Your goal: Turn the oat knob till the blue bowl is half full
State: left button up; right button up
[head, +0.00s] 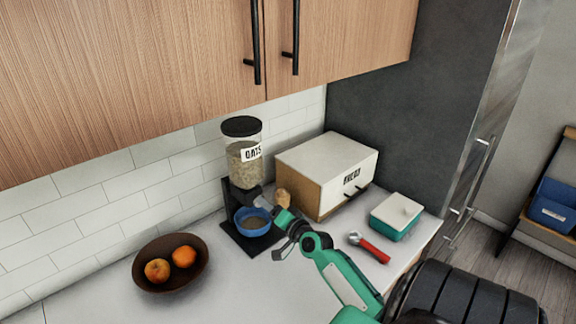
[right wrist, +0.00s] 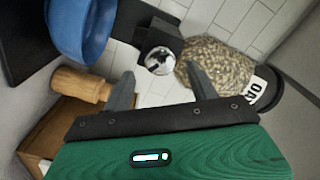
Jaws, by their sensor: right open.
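The oat dispenser (head: 243,165), a clear jar with a black lid and an OATS label, stands on a black base by the tiled wall. The round metallic knob (right wrist: 161,61) faces the wrist camera on the black spout housing. My right gripper (right wrist: 160,84) is open, its fingers pointing toward the knob, one at each side. In the head view the right gripper (head: 270,228) is beside the bowl and spout.
A bread box (head: 316,172) stands right of the dispenser, with a wooden object (right wrist: 80,84) near it. A teal box (head: 396,218) and a red-handled tool (head: 370,247) lie further right. A brown fruit bowl (head: 144,276) is at the left. Cabinets (head: 150,70) hang above.

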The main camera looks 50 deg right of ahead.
pick_arm(q)
jog(key=shift+f+b, duration=1.75)
jog(key=shift+f, duration=0.15)
pick_arm(e)
jog(key=s+a, duration=0.1)
jog(key=s, duration=1)
jog(key=shift+s+a, duration=0.15)
jog(key=shift+s, duration=0.15)
